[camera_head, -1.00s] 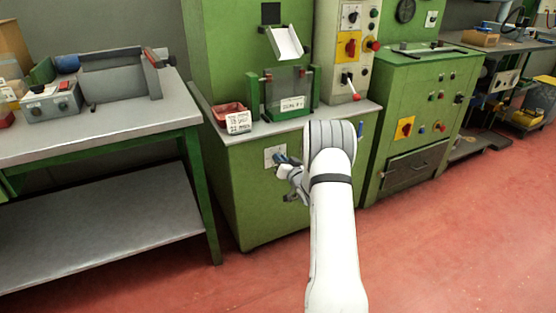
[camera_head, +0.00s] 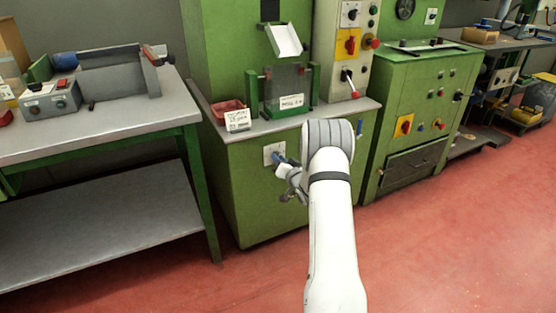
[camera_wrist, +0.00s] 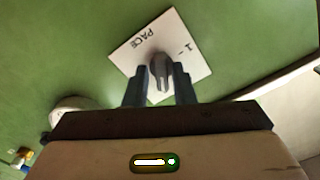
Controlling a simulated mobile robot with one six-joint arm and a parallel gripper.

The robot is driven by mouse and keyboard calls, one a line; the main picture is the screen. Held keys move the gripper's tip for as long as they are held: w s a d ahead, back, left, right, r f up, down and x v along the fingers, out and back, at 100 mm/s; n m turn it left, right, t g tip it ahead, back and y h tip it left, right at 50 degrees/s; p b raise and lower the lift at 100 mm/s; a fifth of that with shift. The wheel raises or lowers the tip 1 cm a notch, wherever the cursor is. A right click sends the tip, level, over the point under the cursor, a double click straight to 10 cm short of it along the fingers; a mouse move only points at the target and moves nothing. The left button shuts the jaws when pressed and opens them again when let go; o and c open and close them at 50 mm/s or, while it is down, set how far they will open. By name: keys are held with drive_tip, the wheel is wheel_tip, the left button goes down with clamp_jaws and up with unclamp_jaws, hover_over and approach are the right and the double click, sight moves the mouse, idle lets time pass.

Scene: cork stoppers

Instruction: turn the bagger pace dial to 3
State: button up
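The bagger pace dial is a grey knob (camera_wrist: 160,72) on a white plate (camera_wrist: 185,45) marked "PACE" and "1" in the wrist view. The plate looks turned in that view, and its other marks are hidden or unreadable. In the head view the plate (camera_head: 269,150) is on the front of the green cabinet, partly behind my gripper (camera_head: 284,163). In the wrist view my gripper (camera_wrist: 159,86) is open. Its two dark fingers stand on either side of the knob, with a gap visible beside it. I cannot tell which number the knob points to.
The green cabinet (camera_head: 240,200) carries a red tray (camera_head: 230,108) and a card (camera_head: 238,120) on its top. A grey workbench (camera_head: 110,125) stands to the left. Another green machine (camera_head: 415,125) with switches stands to the right. The red floor (camera_head: 440,250) in front is clear.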

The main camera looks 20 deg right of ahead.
drive_tip(key=shift+o, duration=1)
drive_tip(key=shift+d+r, duration=0.1)
drive_tip(key=shift+r, duration=0.2)
drive_tip(key=shift+s+r, duration=0.1)
drive_tip(key=shift+s, duration=0.05)
drive_tip(key=s+p, duration=0.2)
drive_tip(key=s, duration=0.5)
drive_tip(key=shift+s+d, duration=0.15)
drive_tip(key=shift+s, duration=0.1)
